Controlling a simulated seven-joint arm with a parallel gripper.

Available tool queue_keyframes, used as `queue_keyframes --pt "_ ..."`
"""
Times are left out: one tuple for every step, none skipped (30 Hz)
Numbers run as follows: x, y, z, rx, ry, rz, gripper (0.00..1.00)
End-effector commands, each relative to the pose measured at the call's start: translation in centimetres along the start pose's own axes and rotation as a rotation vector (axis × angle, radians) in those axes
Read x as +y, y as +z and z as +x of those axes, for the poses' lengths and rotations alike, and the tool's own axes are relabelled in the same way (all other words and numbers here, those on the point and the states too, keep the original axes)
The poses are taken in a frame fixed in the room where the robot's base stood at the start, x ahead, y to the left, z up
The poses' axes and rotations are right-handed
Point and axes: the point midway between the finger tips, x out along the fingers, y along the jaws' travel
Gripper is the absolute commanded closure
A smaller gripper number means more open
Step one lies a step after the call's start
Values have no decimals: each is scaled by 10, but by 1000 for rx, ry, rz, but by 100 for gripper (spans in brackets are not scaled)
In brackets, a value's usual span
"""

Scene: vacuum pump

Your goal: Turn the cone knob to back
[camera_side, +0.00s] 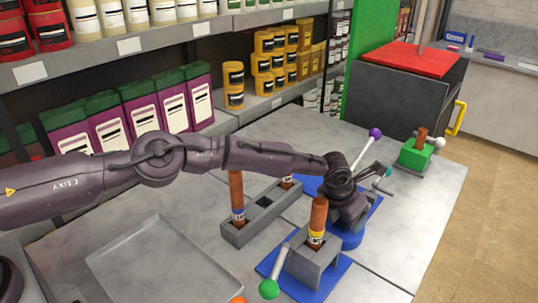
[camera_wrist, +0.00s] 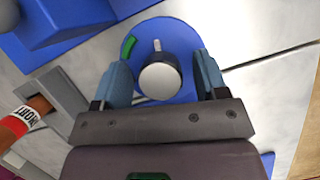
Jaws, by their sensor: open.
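In the wrist view a knob (camera_wrist: 159,82) with a rounded white-grey end and a dark side stands on a round blue base (camera_wrist: 178,32). A small pale pointer sticks out from it toward the top of the picture. A green mark (camera_wrist: 129,47) lies on the base at upper left. My gripper (camera_wrist: 161,74) is open, with one blue finger on each side of the knob and visible gaps between. In the side view my gripper (camera_side: 350,218) points down over the blue base (camera_side: 351,240) and hides the knob.
A grey block (camera_side: 312,264) with a brown cylinder (camera_side: 317,222) and a green-balled lever (camera_side: 269,289) stands close in front. A grey rack (camera_side: 262,214) with brown cylinders is to the left. A purple-balled lever (camera_side: 375,133) rises behind. A tray (camera_side: 160,262) lies at front left.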

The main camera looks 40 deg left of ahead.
Motion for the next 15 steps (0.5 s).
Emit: queue_keyframes --pt "-2 1 -1 -3 24 -49 33" --pt "-2 1 -1 -5 38 -84 33" --pt "0 3 -8 -6 36 -89 33" --pt "0 3 -12 -4 34 -88 33" --pt "0 3 -16 -5 34 -87 33" --pt "0 2 -21 -4 34 -86 33" --pt "0 2 -25 -3 34 -86 33" --pt "0 2 -30 -4 33 -86 33" --pt "-1 2 -37 -3 33 -86 33" --pt "-1 2 -43 -4 33 -85 33" --pt "-1 2 -49 -5 33 -86 33" --pt "-1 2 -57 -4 34 -85 33" --pt "-1 2 -63 -5 34 -85 33" --pt "-2 2 -69 -6 34 -85 33" --pt "-2 2 -77 -5 34 -85 33"
